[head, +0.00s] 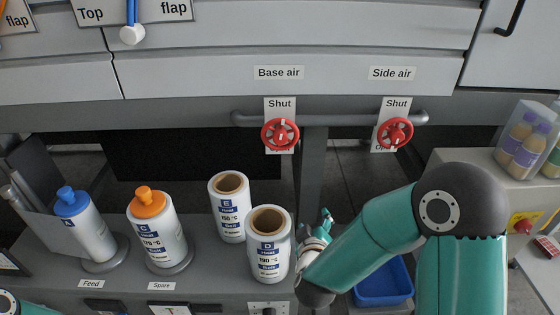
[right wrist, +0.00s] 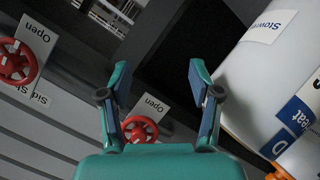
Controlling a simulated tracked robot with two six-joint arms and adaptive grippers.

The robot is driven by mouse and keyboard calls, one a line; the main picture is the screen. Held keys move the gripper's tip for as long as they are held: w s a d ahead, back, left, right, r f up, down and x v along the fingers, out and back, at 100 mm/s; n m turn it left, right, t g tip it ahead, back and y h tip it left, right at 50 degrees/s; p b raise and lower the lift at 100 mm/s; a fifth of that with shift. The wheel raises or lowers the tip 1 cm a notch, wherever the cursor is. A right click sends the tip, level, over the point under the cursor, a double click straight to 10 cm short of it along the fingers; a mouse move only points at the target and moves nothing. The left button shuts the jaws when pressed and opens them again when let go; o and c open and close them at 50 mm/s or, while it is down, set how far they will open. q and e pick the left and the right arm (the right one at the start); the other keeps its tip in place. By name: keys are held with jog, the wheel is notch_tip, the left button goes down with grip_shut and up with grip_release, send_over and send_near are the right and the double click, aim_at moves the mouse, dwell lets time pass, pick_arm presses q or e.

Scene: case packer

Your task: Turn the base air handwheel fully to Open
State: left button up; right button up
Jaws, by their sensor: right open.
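The red base air handwheel (head: 280,134) is on the pipe below the "Base air" label, with "Shut" on its plate above it. The plate's lower part is mostly hidden by the wheel. A pale mark shows near its top. My left gripper is not in view.
The similar side air handwheel (head: 395,132) is to the right. Bottles A (head: 92,232) and C (head: 158,235) stand further left. A blue bin (head: 385,285) is low right.

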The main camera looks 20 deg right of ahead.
jog(key=a+r+m+t+h+b, duration=0.1)
jog(key=a+r+t+b, duration=0.25)
jog(key=r, duration=0.75)
jog(key=t+y, duration=0.2)
send_near(280, 141)
pick_arm(q)
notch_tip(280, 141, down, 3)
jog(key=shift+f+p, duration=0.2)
jog(key=shift+p, duration=0.6)
pick_arm(e)
jog(key=shift+g, duration=0.25)
jog(key=x, duration=0.8)
jog(key=shift+w+d+r, duration=0.1)
jog(key=shift+w+r, duration=0.15)
jog(key=shift+w, duration=0.1)
jog(key=c, duration=1.1)
jog(key=shift+c, duration=0.2)
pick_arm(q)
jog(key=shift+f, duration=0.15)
